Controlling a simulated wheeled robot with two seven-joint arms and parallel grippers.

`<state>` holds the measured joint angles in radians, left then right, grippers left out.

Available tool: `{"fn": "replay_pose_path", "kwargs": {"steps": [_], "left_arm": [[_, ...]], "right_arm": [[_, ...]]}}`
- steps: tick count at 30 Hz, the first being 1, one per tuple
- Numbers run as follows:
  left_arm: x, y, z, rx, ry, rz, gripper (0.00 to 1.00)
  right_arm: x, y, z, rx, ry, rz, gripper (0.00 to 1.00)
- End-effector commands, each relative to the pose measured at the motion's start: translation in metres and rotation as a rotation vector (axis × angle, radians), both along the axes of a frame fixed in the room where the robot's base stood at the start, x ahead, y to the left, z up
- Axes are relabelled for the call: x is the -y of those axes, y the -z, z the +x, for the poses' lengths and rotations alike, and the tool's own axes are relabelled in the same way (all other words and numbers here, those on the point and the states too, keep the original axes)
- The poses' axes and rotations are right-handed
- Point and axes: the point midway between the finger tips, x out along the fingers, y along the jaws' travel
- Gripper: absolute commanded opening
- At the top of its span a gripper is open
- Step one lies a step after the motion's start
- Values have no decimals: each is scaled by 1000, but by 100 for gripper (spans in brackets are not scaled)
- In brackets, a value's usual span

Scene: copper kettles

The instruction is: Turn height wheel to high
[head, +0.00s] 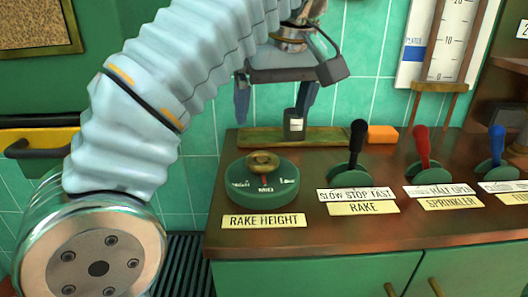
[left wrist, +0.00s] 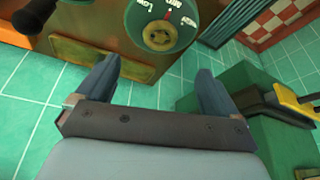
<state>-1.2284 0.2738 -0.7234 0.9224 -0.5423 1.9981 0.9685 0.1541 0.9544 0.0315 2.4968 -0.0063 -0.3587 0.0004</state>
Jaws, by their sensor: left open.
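The height wheel is a round green dial (head: 262,190) with a brass knob (head: 262,162) on top, labelled RAKE HEIGHT. Its face carries worn words, with MID at the front, and a red pointer (head: 265,180) appears to lie toward MID. The dial also shows at the top of the left wrist view (left wrist: 157,18), with its knob (left wrist: 161,38). My left gripper (head: 274,100) is open and empty, fingers down, above and behind the wheel in the head view and apart from it. In the left wrist view its fingers (left wrist: 152,85) are spread wide. My right gripper is not in view.
The brown console top (head: 310,223) also bears black (head: 356,148), red (head: 422,147) and blue (head: 497,143) levers to the right. A gauge board (head: 446,45) hangs at the back.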

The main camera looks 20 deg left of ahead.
Motion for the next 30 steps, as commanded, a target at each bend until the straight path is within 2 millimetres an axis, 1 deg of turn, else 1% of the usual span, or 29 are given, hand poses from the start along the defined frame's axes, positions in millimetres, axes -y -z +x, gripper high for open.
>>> {"fn": "replay_pose_path", "kwargs": {"steps": [1, 5, 6, 12, 15, 18, 23, 30], "left_arm": [[-2, 5, 1, -1, -1, -3, 94], [-4, 14, 1, 11, 2, 0, 94], [-7, 28, 5, 8, 2, 3, 94], [-19, 72, 19, 10, 2, 1, 94], [-24, 88, 24, 10, 2, 1, 94], [-27, 100, 28, 11, 2, 1, 94], [-31, 110, 32, 12, 1, 1, 94], [-31, 111, 32, 13, 1, 1, 94]], "right_arm": [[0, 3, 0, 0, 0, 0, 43], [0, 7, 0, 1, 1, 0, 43], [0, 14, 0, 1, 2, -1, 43], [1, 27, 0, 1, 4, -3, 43], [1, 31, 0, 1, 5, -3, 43], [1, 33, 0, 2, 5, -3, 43], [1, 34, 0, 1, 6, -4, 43], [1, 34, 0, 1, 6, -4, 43]]}}
